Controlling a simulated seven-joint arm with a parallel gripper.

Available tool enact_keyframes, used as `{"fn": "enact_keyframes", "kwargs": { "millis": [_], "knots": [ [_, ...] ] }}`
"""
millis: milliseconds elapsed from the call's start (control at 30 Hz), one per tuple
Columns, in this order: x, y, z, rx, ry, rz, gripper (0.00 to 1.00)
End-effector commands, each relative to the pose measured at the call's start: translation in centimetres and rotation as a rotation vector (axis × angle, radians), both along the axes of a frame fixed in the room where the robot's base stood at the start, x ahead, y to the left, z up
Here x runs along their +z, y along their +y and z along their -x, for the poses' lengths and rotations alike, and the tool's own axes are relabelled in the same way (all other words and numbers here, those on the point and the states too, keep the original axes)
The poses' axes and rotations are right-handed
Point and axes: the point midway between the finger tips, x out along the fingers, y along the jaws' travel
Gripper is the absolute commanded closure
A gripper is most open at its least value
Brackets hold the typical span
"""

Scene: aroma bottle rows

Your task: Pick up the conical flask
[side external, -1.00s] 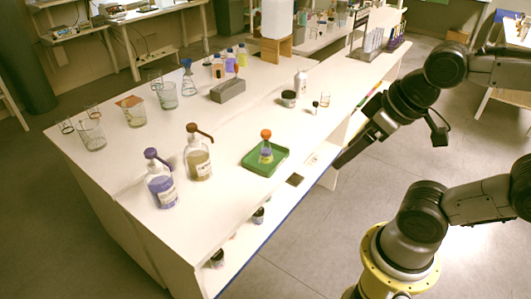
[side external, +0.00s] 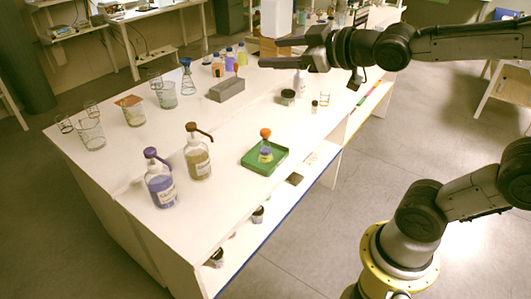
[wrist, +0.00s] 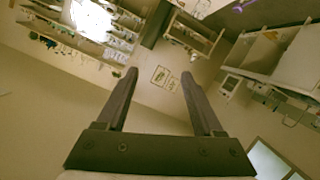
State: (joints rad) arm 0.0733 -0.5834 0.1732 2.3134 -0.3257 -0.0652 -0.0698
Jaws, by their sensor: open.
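A small conical flask (side external: 265,153) with an orange top and a yellowish and bluish lower part stands upright in a green tray (side external: 250,164) near the right front edge of the table. My gripper (side external: 269,52) is open and empty, above the far part of the table and well apart from the flask. Its fingers point left in the side external view. In the wrist view, my open gripper (wrist: 159,75) has nothing between its fingers; the room's walls and furniture show beyond, and the flask is not visible there.
Two pump bottles, one purple (side external: 161,188) and one amber (side external: 199,160), stand left of the tray. A grey block (side external: 227,90), a dark-lidded jar (side external: 288,97) and several glass beakers stand farther back. The tabletop around the tray is mostly clear.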

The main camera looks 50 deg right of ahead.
Motion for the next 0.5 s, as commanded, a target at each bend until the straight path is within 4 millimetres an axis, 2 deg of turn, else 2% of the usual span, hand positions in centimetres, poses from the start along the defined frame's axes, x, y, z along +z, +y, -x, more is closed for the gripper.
{"fn": "enact_keyframes", "kwargs": {
  "millis": [33, 133, 267, 367, 467, 500],
  "knots": [
    [0.1, -0.4, -2.0, 0.018, -0.035, 0.034, 0.31],
    [0.3, -0.8, -5.7, 0.072, -0.119, 0.097, 0.31],
    [-1.4, -1.8, -9.9, 0.156, -0.202, 0.154, 0.31],
    [-4.1, -3.0, -12.4, 0.226, -0.251, 0.166, 0.31],
    [-8.0, -4.8, -14.0, 0.29, -0.291, 0.145, 0.31],
    [-9.9, -5.6, -14.3, 0.312, -0.304, 0.126, 0.31]
  ]
}}
